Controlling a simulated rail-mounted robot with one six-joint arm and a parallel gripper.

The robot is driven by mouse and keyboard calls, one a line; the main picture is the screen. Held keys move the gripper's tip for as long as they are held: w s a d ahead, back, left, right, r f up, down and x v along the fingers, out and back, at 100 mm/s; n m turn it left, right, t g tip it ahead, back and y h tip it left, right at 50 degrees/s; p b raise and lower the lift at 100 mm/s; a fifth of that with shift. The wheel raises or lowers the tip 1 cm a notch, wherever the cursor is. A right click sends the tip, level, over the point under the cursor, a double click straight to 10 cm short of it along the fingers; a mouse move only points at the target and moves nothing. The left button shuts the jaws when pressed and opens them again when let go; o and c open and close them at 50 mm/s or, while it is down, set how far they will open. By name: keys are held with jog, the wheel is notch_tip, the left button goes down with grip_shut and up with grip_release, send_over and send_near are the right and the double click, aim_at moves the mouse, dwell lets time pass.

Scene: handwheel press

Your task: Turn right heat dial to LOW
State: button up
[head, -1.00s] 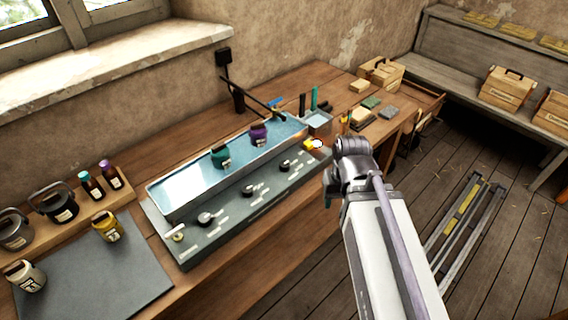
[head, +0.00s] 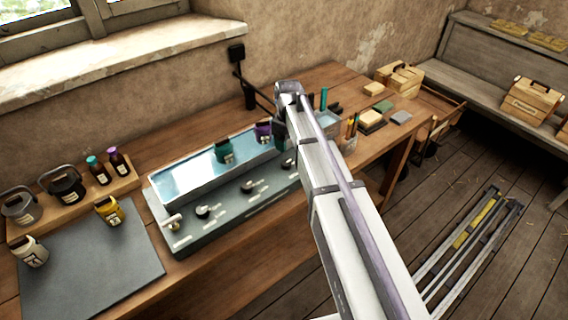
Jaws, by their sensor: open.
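The water bath (head: 165,215) stands on the bench with a row of dials along its sloped front panel. My gripper (head: 287,160) hangs down over the right end of the panel, open, with dark fingers close to where that dial sits. I cannot tell whether they touch it.
A green jar (head: 224,151) and a purple jar (head: 262,131) stand in the bath just left of my gripper. A dark post (head: 248,92) rises behind it. A dark mat (head: 90,265) with yellow and white jars lies at left. The bench front is clear.

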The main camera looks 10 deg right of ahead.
aim_at(287, 162)
notch_tip(287, 162, down, 10)
jog(key=b, duration=0.9)
jog(key=shift+f+b, duration=0.2)
jog(key=shift+b, duration=0.15)
jog(key=shift+r, duration=0.1)
jog(key=shift+c, duration=0.5)
jog(key=c, duration=0.8)
jog(key=shift+c, duration=0.2)
